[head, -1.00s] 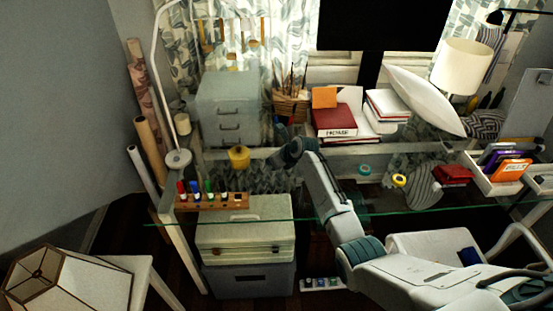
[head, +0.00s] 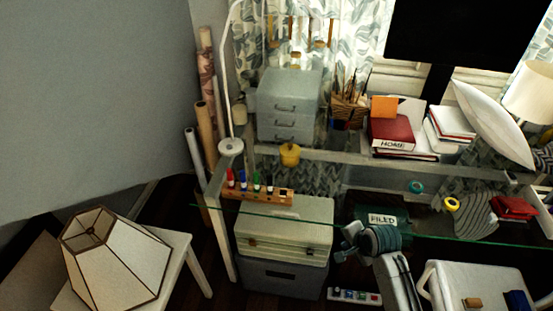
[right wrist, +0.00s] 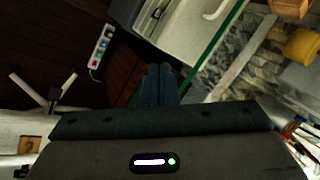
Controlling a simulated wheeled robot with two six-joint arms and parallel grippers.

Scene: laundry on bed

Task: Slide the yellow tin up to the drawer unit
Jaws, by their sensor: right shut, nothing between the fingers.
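The yellow tin (head: 290,155) stands upright on the glass desk, just in front of the grey drawer unit (head: 290,105). I cannot tell whether a small gap is left between them. The tin also shows at the right edge of the right wrist view (right wrist: 303,47). My right gripper (head: 347,240) is shut and empty by the desk's front edge, well to the right of and nearer than the tin. Its closed fingers (right wrist: 158,84) show in the right wrist view, touching nothing. My left gripper is not in view.
A wooden rack of coloured markers (head: 258,194) lies in front of the tin. A lamp base (head: 231,147) stands to its left, a pencil basket (head: 349,110) behind right. The glass right of the tin is mostly clear. A storage case (head: 285,235) sits below.

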